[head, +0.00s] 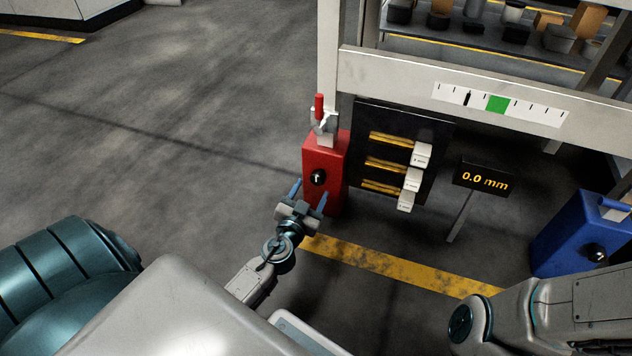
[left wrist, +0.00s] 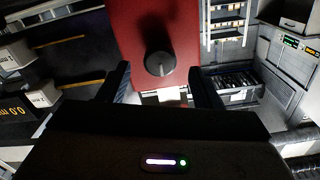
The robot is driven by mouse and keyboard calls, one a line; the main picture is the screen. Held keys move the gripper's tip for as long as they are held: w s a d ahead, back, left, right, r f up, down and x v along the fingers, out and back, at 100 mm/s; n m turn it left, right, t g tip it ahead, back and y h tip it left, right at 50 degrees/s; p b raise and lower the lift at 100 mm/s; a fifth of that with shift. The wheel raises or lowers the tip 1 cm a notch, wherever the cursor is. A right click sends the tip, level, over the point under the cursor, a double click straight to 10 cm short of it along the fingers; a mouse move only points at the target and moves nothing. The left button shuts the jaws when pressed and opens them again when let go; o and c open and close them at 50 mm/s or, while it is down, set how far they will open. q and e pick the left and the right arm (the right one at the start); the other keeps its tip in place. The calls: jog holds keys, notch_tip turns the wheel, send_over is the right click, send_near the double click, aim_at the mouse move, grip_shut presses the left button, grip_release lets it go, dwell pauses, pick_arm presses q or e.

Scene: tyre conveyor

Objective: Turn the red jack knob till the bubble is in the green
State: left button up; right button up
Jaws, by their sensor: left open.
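The red jack (head: 325,160) stands under the left end of the pale beam, with a round black knob (head: 318,177) on its front. In the left wrist view the knob (left wrist: 158,63) lies between the two finger lines, with the red face (left wrist: 150,25) behind it. My left gripper (head: 308,194) is open and empty just in front of the knob; no contact shows. On the beam, a white level scale (head: 530,111) has a green zone (head: 497,104). Its black marker (head: 467,98) sits left of the green, apart from it. My right gripper is out of view.
A display (head: 484,179) reading 0.0 mm stands on a post. A dark panel (head: 400,125) with yellow bars and white tags is beside the red jack. A blue jack (head: 575,235) stands at right. A yellow floor line (head: 400,268) runs in front. Floor at left is clear.

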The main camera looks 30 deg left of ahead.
aim_at(316, 182)
pick_arm(q)
jog(key=shift+x, duration=2.05)
jog(key=c, duration=1)
jog(key=shift+m, duration=0.4)
jog(key=m, duration=0.5)
jog(key=shift+m+b, duration=0.3)
jog(key=shift+b, duration=0.05)
jog(key=m, duration=0.5)
jog(key=shift+m, duration=0.4)
